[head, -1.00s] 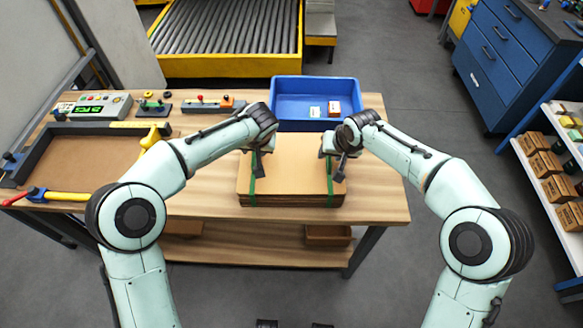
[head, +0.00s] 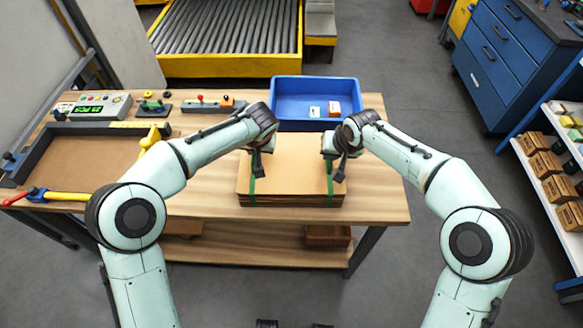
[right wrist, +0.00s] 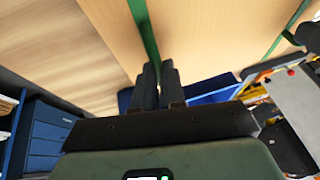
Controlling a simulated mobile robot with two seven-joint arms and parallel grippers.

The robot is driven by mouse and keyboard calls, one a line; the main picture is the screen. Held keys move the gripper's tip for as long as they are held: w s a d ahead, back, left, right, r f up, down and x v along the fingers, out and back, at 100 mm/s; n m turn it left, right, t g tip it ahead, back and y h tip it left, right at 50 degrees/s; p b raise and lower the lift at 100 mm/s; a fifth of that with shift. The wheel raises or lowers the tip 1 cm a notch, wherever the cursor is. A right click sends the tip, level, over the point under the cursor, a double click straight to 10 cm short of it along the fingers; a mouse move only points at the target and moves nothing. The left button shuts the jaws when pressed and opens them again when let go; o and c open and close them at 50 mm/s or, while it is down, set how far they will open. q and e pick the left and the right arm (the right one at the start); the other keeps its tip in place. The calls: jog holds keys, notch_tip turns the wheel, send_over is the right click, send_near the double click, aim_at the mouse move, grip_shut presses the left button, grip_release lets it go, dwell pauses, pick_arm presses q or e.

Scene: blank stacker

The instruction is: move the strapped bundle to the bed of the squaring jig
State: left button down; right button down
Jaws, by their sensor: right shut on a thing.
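The strapped bundle (head: 290,170) is a flat stack of brown board with two green straps, at the front middle of the bench in the head view. I cannot tell whether it touches the bench top. My right gripper (head: 341,172) is at its right strap; in the right wrist view its fingers (right wrist: 158,85) are close together on the green strap (right wrist: 143,35). My left gripper (head: 257,170) is at the left strap, its fingertips too small to read. The squaring jig, with a brown bed (head: 80,158) and dark raised walls, lies at the bench's left; its bed looks empty.
A blue bin (head: 315,85) with small boxes stands behind the bundle. A control box (head: 95,106) and small devices line the back edge. Bare wood (head: 380,185) shows right of the bundle.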

pick_arm(q)
jog(key=shift+r, duration=0.1)
pick_arm(e)
jog(key=shift+r, duration=0.1)
dwell(0.6)
